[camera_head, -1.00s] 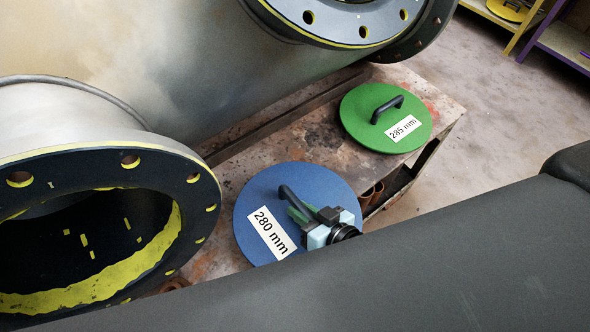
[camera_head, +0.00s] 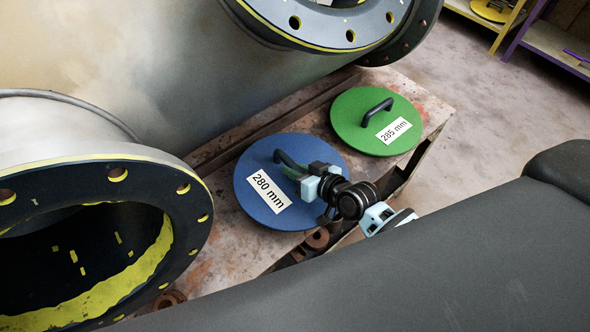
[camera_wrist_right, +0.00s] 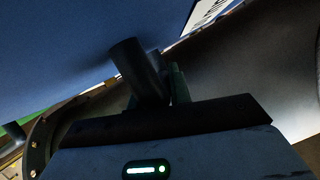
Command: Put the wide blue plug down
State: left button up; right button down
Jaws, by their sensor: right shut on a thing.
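The wide blue plug (camera_head: 262,212) is a round disc with a white "280 mm" label and a dark bar handle. It lies flat at or just over the rusty bench (camera_head: 232,262); I cannot tell whether it touches. My right gripper (camera_head: 290,168) is shut on its handle, with the wrist to the right of it. In the right wrist view the blue disc (camera_wrist_right: 60,45) fills the upper left and the dark handle (camera_wrist_right: 138,68) runs into the jaws. My left gripper is not in view.
A green plug (camera_head: 352,125) labelled "285 mm" lies on the bench beyond the blue one. A large flanged pipe end (camera_head: 185,225) stands close on the left, another flange (camera_head: 330,38) at the top. Rusty small parts (camera_head: 317,239) sit by the bench's near edge.

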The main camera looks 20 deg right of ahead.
jog(key=shift+w+d, duration=0.15)
jog(key=shift+w, duration=0.35)
jog(key=shift+w+d, duration=0.15)
jog(key=shift+w, duration=0.35)
jog(key=shift+w+f+b, duration=0.1)
jog(key=shift+f+b, duration=0.4)
jog(key=shift+f, duration=1.25)
jog(key=c, duration=1.3)
grip_release()
jog(key=shift+f, duration=0.15)
jog(key=p+v, duration=0.1)
jog(key=v, duration=1.1)
jog(key=s+f+g+h, duration=0.1)
jog(key=s+f, duration=0.3)
jog(key=s, duration=0.6)
jog(key=s+a+f+g+h, duration=0.1)
jog(key=s+f, duration=0.3)
jog(key=s, duration=0.6)
jog(key=s+f+g+h, duration=0.2)
jog(key=s+f+g, duration=0.1)
jog(key=s, duration=0.7)
jog(key=shift+s+a+f, duration=0.1)
jog(key=shift+a+f, duration=0.1)
jog(key=shift+f, duration=0.65)
